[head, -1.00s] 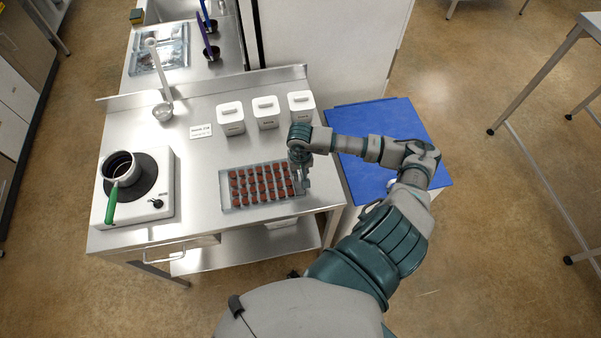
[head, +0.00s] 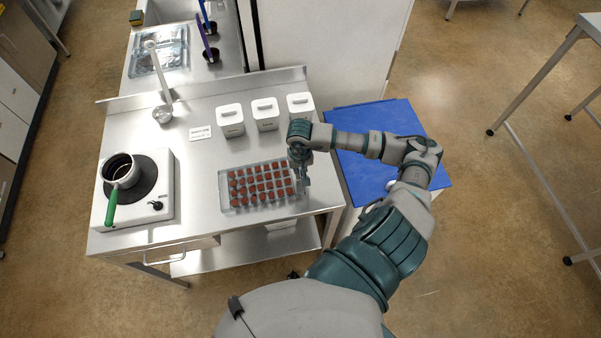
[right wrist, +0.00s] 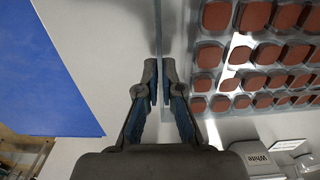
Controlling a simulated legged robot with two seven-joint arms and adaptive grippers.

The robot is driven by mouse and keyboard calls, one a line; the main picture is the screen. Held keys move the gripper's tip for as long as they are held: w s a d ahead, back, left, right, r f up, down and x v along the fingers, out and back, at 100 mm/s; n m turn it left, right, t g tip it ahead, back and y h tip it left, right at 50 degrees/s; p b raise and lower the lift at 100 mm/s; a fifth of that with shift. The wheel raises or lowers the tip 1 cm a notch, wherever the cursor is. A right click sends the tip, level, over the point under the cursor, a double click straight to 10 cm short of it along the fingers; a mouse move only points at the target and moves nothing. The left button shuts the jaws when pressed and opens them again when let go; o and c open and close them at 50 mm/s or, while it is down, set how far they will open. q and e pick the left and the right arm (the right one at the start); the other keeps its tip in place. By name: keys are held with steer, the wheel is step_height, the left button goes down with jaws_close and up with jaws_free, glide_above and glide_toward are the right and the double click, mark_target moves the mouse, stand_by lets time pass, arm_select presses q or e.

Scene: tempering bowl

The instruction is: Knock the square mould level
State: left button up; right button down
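The square mould (head: 228,204) is a clear tray with rows of reddish-brown filled cavities. It is at the front right of the steel table, with no clear tilt visible. Its cavities (right wrist: 252,16) fill the right of the right wrist view. My right gripper (head: 304,187) is at the mould's right edge, pointing down. In the right wrist view, the fingers of my right gripper (right wrist: 160,84) are close together with the mould's thin edge between them, so it looks shut on that edge. The mould's underside is hidden. My left gripper is not in view.
A hot plate (head: 160,207) with a green-handled pot (head: 118,168) stands at the left. Three white canisters (head: 265,114), a small card (head: 200,133) and a ladle (head: 163,113) are behind the mould. A blue surface (head: 415,120) lies to the right. Mid-table is clear.

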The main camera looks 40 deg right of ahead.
steer(key=shift+r, duration=0.5)
steer(key=c, duration=1.2)
jaws_free()
steer(key=shift+c, duration=0.2)
step_height(320, 180, up, 12)
steer(key=shift+f, duration=0.1)
